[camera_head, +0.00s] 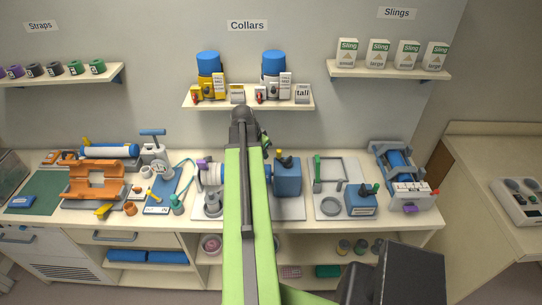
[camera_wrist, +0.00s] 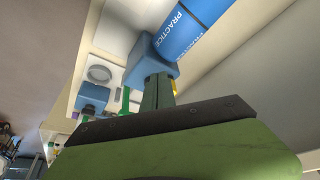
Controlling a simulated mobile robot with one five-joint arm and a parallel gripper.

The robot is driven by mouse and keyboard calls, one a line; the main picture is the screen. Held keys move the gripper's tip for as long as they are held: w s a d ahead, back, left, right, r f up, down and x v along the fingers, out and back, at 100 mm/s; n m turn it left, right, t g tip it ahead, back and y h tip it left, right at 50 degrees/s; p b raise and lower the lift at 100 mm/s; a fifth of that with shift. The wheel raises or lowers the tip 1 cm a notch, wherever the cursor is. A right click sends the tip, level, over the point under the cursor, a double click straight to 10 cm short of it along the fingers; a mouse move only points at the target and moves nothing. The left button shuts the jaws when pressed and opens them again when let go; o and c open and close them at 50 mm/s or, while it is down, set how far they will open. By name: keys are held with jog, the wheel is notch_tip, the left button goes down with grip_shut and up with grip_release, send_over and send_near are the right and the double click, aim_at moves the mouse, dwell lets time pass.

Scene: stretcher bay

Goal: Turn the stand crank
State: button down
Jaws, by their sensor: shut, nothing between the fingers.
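A stand with a blue box (camera_head: 287,180) sits on a pale board in the middle of the bench. A black handle with a yellow knob (camera_head: 281,154) rises from its top; it looks like the crank, but I cannot be sure. In the wrist view, the blue box (camera_wrist: 148,62) and a blue cylinder (camera_wrist: 190,25) marked PRACTICE lie beyond my gripper (camera_wrist: 158,90). The gripper's dark fingers are shut and empty, overlapping the box in the picture; contact cannot be told. A bit of yellow shows beside the fingers. In the head view my arm hides part of the stand.
Right of the stand are another board with a green-handled frame (camera_head: 318,170) and a small blue box (camera_head: 361,200), then a blue roller device (camera_head: 398,165). The collar shelf (camera_head: 190,104) hangs above.

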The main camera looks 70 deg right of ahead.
aim_at(278, 164)
jog(key=b+x, duration=0.9)
jog(key=x, duration=0.1)
jog(key=shift+w+a+f, duration=0.15)
jog(key=shift+f, duration=0.1)
jog(key=d, duration=0.1)
jog(key=s+d, duration=0.1)
jog(key=d, duration=0.1)
jog(key=shift+s+d+r+p, duration=0.15)
jog(key=shift+d+r+p, duration=0.1)
jog(key=shift+r+p, duration=0.1)
jog(key=shift+s+d, duration=0.1)
jog(key=shift+d, duration=0.05)
